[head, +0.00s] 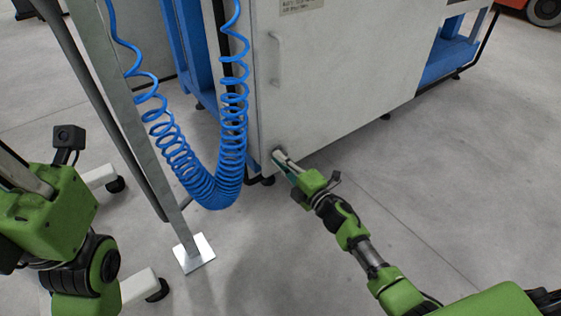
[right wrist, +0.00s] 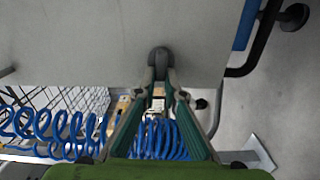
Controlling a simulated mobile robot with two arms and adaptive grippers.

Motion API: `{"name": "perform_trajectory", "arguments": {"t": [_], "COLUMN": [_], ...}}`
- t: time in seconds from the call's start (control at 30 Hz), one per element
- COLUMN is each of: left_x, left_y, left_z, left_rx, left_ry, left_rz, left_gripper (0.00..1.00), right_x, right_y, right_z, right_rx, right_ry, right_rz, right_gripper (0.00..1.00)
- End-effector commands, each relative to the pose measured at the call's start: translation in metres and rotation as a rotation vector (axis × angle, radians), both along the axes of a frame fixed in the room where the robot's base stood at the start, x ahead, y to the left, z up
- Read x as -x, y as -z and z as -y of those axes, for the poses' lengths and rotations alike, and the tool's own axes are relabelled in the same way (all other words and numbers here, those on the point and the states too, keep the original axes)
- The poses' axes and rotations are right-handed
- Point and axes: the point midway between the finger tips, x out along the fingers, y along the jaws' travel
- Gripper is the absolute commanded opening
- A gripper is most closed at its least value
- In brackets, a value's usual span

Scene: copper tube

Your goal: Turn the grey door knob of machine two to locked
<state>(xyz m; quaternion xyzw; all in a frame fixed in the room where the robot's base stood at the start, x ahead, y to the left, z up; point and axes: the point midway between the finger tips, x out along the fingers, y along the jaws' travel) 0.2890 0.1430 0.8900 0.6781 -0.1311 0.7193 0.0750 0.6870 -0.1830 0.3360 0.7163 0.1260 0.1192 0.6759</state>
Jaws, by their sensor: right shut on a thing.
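The grey door knob (right wrist: 160,56) sits on the light grey door of the machine, near the door's bottom edge. In the right wrist view the fingertips of my right gripper (right wrist: 160,76) are closed around it. In the head view my right gripper (head: 283,160) reaches the lower left corner of the machine door (head: 345,85), and its fingers mostly hide the knob. I cannot tell the knob's turned position. My left arm shows at the left edge of the head view, but its gripper fingers are not visible.
A blue coiled hose (head: 205,165) hangs left of the door, beside a grey post (head: 150,165) with a square foot plate. A door handle (head: 275,58) is above the knob. The floor to the right is clear. An orange vehicle (head: 541,8) stands at the far top right.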

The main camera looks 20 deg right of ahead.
Motion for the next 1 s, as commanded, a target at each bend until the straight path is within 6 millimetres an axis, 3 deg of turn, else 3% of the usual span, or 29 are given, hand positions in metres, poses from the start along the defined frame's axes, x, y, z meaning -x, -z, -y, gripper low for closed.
{"name": "perform_trajectory", "arguments": {"t": [0.7,0.73,0.8,1.0], "left_x": [0.0031,0.0031,0.0033,0.0033], "left_y": [-0.003,-0.0029,-0.0028,-0.0024], "left_z": [0.0012,0.0012,0.0012,0.0012], "left_rx": [-0.007,-0.007,-0.007,-0.007], "left_ry": [-0.001,-0.001,-0.001,-0.001], "left_rz": [0.018,0.019,0.019,0.018], "left_gripper": [0.0,0.0,0.0,0.0], "right_x": [0.0003,0.0003,0.0003,0.0002], "right_y": [0.0021,0.0021,0.0021,0.0018], "right_z": [-0.0003,-0.0002,-0.0002,-0.0002], "right_rx": [0.071,0.071,0.07,0.069], "right_ry": [0.0,0.0,0.0,0.0], "right_rz": [0.024,0.024,0.023,0.024], "right_gripper": [0.0,0.15,0.26,0.26]}}
